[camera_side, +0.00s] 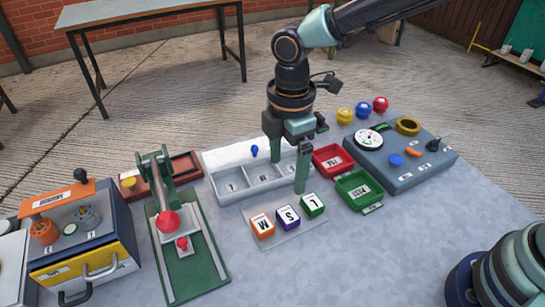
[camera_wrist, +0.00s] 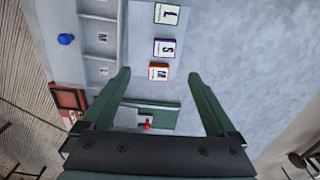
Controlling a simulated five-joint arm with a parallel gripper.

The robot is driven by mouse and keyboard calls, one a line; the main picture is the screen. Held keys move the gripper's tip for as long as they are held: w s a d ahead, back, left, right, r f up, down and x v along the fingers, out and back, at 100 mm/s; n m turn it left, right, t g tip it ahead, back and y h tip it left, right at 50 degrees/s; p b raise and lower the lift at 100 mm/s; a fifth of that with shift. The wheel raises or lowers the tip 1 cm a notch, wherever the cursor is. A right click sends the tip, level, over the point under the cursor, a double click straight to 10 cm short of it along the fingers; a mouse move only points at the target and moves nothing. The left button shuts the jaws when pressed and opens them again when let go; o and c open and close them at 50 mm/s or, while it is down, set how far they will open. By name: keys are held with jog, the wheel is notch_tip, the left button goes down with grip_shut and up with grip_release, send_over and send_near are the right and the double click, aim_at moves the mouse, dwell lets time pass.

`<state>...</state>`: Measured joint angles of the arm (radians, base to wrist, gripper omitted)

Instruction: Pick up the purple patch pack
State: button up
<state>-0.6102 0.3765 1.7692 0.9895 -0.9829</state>
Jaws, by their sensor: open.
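The purple patch pack (camera_side: 288,219), a small block with a white face marked S, sits between an orange pack (camera_side: 262,226) marked M and a green pack (camera_side: 313,205) marked L on a pale flat sheet. My gripper (camera_side: 288,170) is open and empty, pointing down behind the packs, near the grey compartment tray (camera_side: 232,193). In the wrist view, the purple pack (camera_wrist: 167,48) lies beyond my open fingers (camera_wrist: 158,77); the orange pack (camera_wrist: 158,71) shows nearer, around the level of the fingertips. No pack is between the fingers in the side view.
Red (camera_side: 333,160) and green (camera_side: 359,191) bins stand right of the gripper, with a grey gauge box (camera_side: 400,158) beyond. A green lever press (camera_side: 184,250) stands left of the packs. A blue knob (camera_side: 254,151) sits at the tray. The table front is clear.

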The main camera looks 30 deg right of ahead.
send_over(288, 214)
jog(key=f, duration=0.7)
jog(key=shift+w+a+f, duration=0.1)
jog(key=shift+w+a, duration=0.15)
jog(key=shift+w, duration=0.05)
jog(key=shift+s+d+f, duration=0.15)
jog(key=shift+s+f, duration=0.05)
jog(key=shift+f, duration=1.1)
jog(key=shift+s+d+f, duration=0.1)
jog(key=shift+s+f, duration=0.05)
jog(key=shift+f, duration=1.15)
jog(key=c, duration=1.4)
jog(key=shift+c, duration=0.2)
jog(key=shift+r, duration=0.1)
notch_tip(288, 214, up, 24)
